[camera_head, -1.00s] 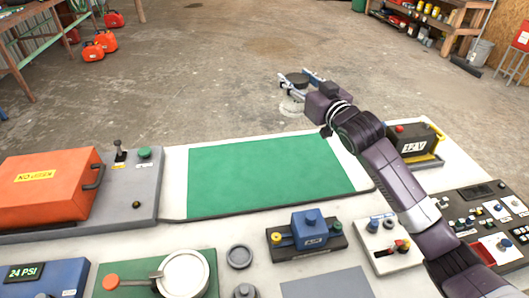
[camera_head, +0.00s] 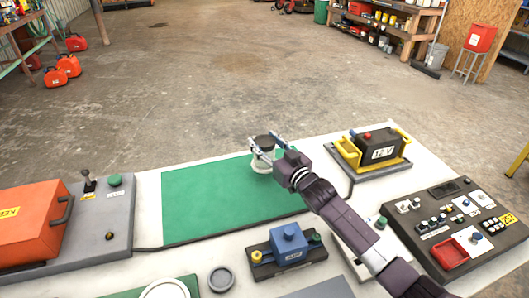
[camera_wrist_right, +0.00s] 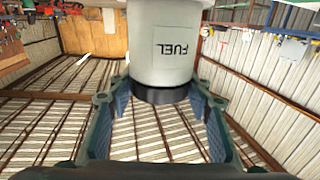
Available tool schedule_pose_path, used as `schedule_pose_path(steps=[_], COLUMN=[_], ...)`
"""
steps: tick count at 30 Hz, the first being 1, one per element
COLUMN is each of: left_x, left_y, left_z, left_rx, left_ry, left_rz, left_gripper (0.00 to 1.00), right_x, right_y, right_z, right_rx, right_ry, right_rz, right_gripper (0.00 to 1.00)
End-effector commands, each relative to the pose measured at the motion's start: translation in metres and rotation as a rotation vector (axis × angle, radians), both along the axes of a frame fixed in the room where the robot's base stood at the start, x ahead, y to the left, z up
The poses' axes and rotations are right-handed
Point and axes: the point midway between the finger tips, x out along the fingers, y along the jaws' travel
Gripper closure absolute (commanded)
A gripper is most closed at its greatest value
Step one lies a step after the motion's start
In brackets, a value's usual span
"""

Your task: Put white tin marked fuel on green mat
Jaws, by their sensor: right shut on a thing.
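The white tin (camera_head: 263,162) with a dark lid is in my right gripper (camera_head: 266,140) at the far right part of the green mat (camera_head: 220,205). The fingers lie on both sides of the tin near its lid. In the right wrist view the tin (camera_wrist_right: 165,40) shows the word FUEL, upside down in the picture, with its dark lid between the fingers (camera_wrist_right: 165,105). The tin looks upright in the head view. I cannot tell whether its base touches the mat or is just above it. My left gripper is not in view.
The rest of the mat is bare. An orange case (camera_head: 32,218) stands to the left, a blue device (camera_head: 288,243) in front, and a 12 V battery (camera_head: 378,147) in a yellow-handled tray to the right. A switch panel (camera_head: 455,225) lies at the right.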

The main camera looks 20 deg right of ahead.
Motion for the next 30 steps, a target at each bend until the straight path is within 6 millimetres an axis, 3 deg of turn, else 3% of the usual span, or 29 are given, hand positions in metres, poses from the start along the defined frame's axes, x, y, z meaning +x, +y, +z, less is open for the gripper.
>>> schedule_pose_path(steps=[7, 20, 21, 25, 30], left_x=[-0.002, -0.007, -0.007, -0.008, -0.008], left_y=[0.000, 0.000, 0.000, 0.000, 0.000], left_z=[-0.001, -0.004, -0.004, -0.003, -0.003], left_rx=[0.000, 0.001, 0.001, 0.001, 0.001], left_ry=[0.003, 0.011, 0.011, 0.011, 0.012], left_rz=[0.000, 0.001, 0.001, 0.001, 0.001], left_gripper=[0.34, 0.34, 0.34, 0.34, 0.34], right_x=[0.000, 0.000, 0.000, 0.000, 0.000], right_y=[0.000, 0.000, 0.000, 0.000, 0.000], right_z=[-0.033, -0.041, -0.043, -0.043, -0.043], right_rx=[0.000, 0.000, -0.001, -0.002, -0.002], right_ry=[-0.002, -0.003, 0.002, 0.003, 0.003], right_rz=[0.000, 0.000, 0.000, 0.000, 0.000], right_gripper=[1.00, 1.00, 0.52, 0.37, 0.36])
